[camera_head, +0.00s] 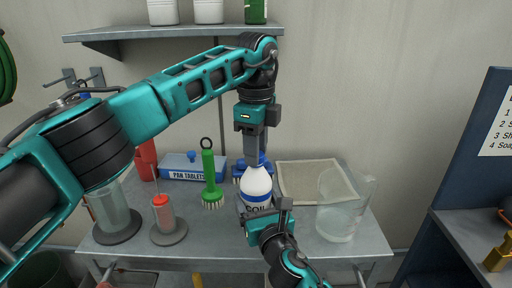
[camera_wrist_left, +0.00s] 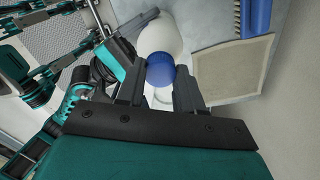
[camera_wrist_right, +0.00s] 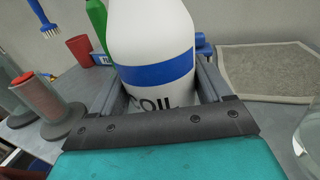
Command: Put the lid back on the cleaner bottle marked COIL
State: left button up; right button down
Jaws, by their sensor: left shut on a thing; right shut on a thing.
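The white cleaner bottle (camera_head: 257,184) marked COIL stands upright on the table. It also shows in the right wrist view (camera_wrist_right: 150,35), with a blue band and the lettering COIL. My right gripper (camera_head: 266,210) is shut on its lower body, one finger on each side. My left gripper (camera_head: 255,155) points straight down above the bottle and is shut on the blue lid (camera_wrist_left: 160,70). In the left wrist view the lid is between the fingertips, at the top of the bottle (camera_wrist_left: 160,36). I cannot tell whether the lid is seated or just above the neck.
A green brush (camera_head: 209,172) and a blue PAN TABLETS box (camera_head: 190,168) stand left of the bottle. A clear jug (camera_head: 340,212) and a beige filter panel (camera_head: 314,181) are on the right. A red-topped cylinder on a base (camera_head: 164,218) is at front left. A shelf (camera_head: 170,33) hangs above.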

pick_arm(q)
grip_shut()
jog(key=m, duration=0.3)
jog(key=shift+m, duration=0.4)
jog(key=m, duration=0.5)
jog(key=shift+m, duration=0.3)
jog(key=m, duration=0.9)
jog(key=shift+m, duration=0.3)
jog(key=m, duration=0.5)
jog(key=shift+m, duration=0.3)
jog(key=m, duration=0.3)
jog(key=shift+m, duration=0.4)
jog(key=m, duration=0.3)
jog(key=shift+m, duration=0.3)
jog(key=m, duration=0.5)
jog(key=shift+m, duration=0.3)
jog(key=o, duration=1.1)
grip_release()
jog(key=shift+f, duration=0.1)
notch_tip(320, 180, up, 12)
